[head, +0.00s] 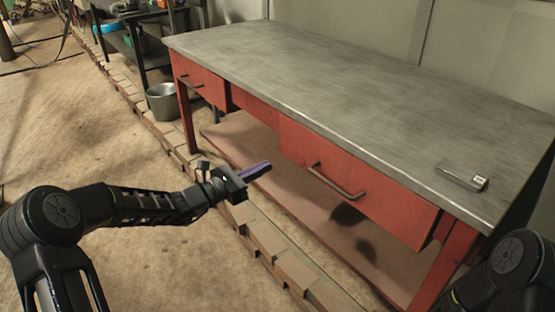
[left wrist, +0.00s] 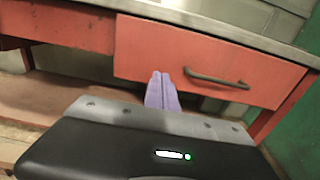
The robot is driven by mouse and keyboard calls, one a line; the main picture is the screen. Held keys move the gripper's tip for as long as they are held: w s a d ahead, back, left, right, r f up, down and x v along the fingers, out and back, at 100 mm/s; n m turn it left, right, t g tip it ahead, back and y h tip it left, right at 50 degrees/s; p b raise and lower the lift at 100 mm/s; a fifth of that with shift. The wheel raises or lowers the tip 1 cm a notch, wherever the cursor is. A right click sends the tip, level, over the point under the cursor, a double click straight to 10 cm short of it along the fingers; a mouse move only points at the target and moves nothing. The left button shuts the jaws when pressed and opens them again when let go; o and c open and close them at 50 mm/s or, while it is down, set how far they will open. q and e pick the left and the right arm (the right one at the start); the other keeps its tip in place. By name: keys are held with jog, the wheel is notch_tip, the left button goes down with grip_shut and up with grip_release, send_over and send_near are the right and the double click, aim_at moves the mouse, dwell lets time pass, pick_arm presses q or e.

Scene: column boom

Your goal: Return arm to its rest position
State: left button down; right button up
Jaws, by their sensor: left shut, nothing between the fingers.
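My left gripper (head: 256,171) is shut and empty, its purple fingers together. It is in front of the red workbench, at about the height of the lower edge of the right drawer and apart from it. In the left wrist view the shut fingers (left wrist: 162,91) point toward the red drawer front (left wrist: 205,62), left of its dark handle. My left arm (head: 130,207) reaches in from the left, stretched out over the floor. Of my right arm only a black joint (head: 510,258) shows at the lower right; its gripper is not in view.
The red workbench (head: 330,80) has a bare grey metal top with a small grey object (head: 463,179) near its right front edge. Both drawers look closed. A brick edging (head: 262,232) runs along the floor before it. A metal bucket (head: 163,102) stands beyond. Open floor lies left.

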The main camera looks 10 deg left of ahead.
pick_arm(q)
jog(key=shift+v, duration=1)
jog(key=shift+f, duration=0.1)
jog(key=s+d+f+m+g+y, duration=0.15)
jog(key=s+f+m+g, duration=0.3)
jog(key=f, duration=0.55)
jog(key=s+d+f+m+g+y, duration=0.1)
jog(key=s+f+m+g+y, duration=0.2)
jog(key=s+f, duration=0.5)
jog(key=s+d+f+m+g+y, duration=0.3)
jog(key=s+f+m+g+y, duration=0.1)
jog(key=s+f+m, duration=1)
jog(key=s+d+f+m+g+h, duration=0.1)
jog(key=s+d+f+m, duration=0.15)
jog(key=s, duration=0.35)
jog(key=s+d+f+m+g, duration=0.1)
jog(key=s+d+m, duration=0.1)
jog(key=s+d, duration=0.35)
notch_tip(320, 180, up, 16)
jog(key=a+p, duration=0.1)
jog(key=p, duration=1.5)
jog(key=shift+s, duration=0.4)
